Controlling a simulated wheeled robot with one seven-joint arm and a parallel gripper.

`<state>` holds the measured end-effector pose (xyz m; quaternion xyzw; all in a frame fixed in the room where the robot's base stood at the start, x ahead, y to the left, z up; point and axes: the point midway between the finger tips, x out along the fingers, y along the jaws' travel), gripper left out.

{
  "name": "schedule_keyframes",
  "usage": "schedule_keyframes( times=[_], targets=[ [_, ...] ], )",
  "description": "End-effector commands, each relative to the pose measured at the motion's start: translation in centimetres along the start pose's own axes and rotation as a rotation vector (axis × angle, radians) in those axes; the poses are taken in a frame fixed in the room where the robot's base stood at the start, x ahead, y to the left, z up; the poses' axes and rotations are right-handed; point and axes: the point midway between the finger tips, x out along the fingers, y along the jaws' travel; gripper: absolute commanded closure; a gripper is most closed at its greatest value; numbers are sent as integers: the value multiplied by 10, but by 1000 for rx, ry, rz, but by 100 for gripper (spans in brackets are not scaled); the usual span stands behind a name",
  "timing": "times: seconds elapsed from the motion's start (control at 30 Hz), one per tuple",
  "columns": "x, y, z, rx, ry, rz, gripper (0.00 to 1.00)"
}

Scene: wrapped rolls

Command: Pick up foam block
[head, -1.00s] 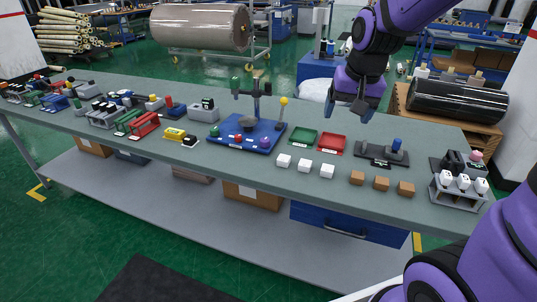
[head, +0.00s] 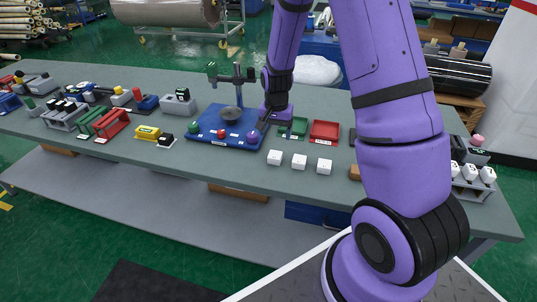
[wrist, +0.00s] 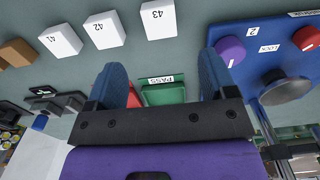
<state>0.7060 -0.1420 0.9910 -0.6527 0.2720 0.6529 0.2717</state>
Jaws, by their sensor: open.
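Three small white blocks stand in a row near the table's front edge in the head view: left (head: 274,158), middle (head: 299,163), right (head: 324,166). The wrist view shows them with numbers: 41 (wrist: 60,41), 42 (wrist: 104,30) and 43 (wrist: 159,19). A brown block (head: 354,172) is partly hidden behind my arm and shows at the wrist view's left (wrist: 15,52). No label says which is foam. My gripper (head: 264,124) is open and empty above the table, behind the white blocks; its blue fingers (wrist: 160,70) are apart in the wrist view.
A blue board (head: 225,143) with coloured knobs and a post is close to my gripper's left. A green tray (head: 293,127), marked PASS in the wrist view, and a red tray (head: 324,131) lie behind the white blocks. The grey table (head: 230,171) is clear along its front.

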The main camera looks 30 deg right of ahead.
Motion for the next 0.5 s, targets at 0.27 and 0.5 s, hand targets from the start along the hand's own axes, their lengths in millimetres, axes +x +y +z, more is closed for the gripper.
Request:
schedule_keyframes(
  times=[0.27, 0.5],
  targets=[
    [38, 1, 0, 1, -3, 2, 22],
    [54, 0, 0, 0, 0, 0, 22]
  ],
)
